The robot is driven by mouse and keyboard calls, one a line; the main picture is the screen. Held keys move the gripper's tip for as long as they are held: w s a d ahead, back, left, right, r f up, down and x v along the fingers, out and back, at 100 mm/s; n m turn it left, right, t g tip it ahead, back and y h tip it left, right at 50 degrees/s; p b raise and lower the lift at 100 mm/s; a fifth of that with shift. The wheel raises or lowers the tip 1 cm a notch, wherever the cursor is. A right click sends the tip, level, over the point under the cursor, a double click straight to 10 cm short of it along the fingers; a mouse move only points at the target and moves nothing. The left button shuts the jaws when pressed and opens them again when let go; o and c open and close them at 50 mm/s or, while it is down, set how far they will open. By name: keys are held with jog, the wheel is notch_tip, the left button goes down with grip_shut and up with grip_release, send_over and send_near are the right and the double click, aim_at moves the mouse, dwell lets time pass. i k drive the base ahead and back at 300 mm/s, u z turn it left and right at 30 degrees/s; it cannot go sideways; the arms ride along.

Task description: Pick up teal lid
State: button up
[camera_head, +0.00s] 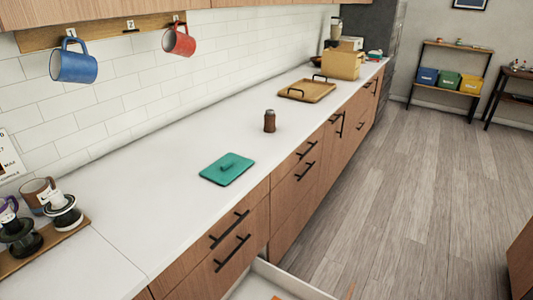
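The teal lid (222,175) lies flat on the white countertop (150,165), close to its front edge. It is a rounded square with a raised teal handle (235,162) on top. Nothing covers it, and clear counter surrounds it. My gripper is not in view, so its state and its place relative to the lid do not show.
A brown shaker (269,121) stands behind the lid to the right. A wooden tray (306,89) lies farther along the counter. Blue (73,62) and red (179,39) mugs hang above. Coffee gear (62,212) stands at left. A drawer (290,278) is open below.

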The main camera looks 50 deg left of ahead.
aim_at(225, 169)
jog(key=i, duration=2)
jog(key=u, duration=4.5)
jog(key=i, duration=0.5)
